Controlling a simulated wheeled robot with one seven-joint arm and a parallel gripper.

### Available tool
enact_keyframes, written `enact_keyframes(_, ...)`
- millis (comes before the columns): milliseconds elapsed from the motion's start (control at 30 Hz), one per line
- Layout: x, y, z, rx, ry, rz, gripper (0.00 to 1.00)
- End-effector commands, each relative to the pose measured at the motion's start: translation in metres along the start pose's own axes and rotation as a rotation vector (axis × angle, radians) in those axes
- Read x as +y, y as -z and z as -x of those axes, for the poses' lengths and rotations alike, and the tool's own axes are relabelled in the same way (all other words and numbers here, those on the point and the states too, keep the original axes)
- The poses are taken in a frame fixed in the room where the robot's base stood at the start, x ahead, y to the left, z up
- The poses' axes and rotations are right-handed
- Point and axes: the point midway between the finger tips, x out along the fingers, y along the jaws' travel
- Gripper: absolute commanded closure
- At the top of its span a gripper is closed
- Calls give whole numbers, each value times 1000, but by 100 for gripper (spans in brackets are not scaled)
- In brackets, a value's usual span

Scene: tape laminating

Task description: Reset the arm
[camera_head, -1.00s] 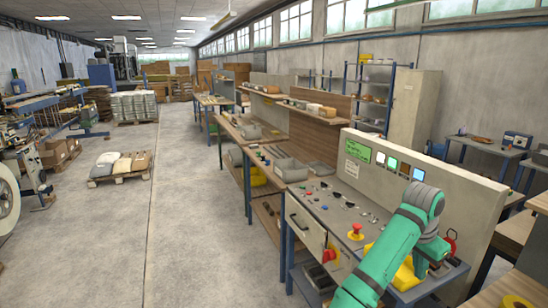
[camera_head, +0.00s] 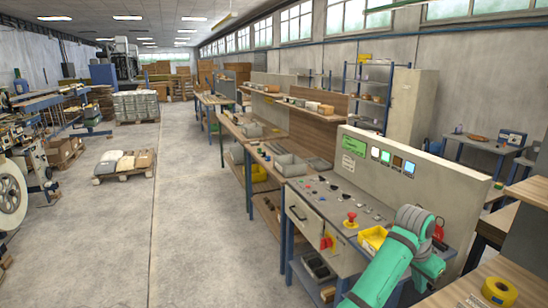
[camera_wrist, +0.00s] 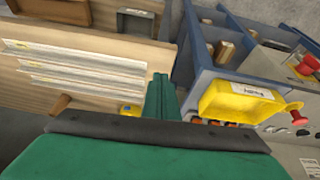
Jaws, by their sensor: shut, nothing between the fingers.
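My arm's green links (camera_head: 385,270) stand at the lower right in the head view, in front of the workbench with the control panel. My gripper (camera_wrist: 161,92) shows in the wrist view as a green body with its fingers together and nothing between them. In the head view its fingertips cannot be made out. A yellow bin (camera_wrist: 238,103) with a white label lies right of the fingers in the wrist view, apart from them; it also shows in the head view (camera_head: 372,239) beside my arm.
The bench carries a red button (camera_head: 350,218) and a back panel (camera_head: 440,178) with lit squares. A yellow tape roll (camera_head: 499,291) lies on a wooden surface at the lower right. A pallet with sacks (camera_head: 124,165) stands on the floor at the left. The aisle is clear.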

Motion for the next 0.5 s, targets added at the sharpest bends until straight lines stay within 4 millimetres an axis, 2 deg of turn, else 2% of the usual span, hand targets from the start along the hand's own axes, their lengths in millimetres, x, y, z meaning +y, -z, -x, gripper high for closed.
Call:
enact_keyframes(267,11,-19,-57,105,-33,61,100)
enact_keyframes(500,26,-52,-120,255,-54,172,100)
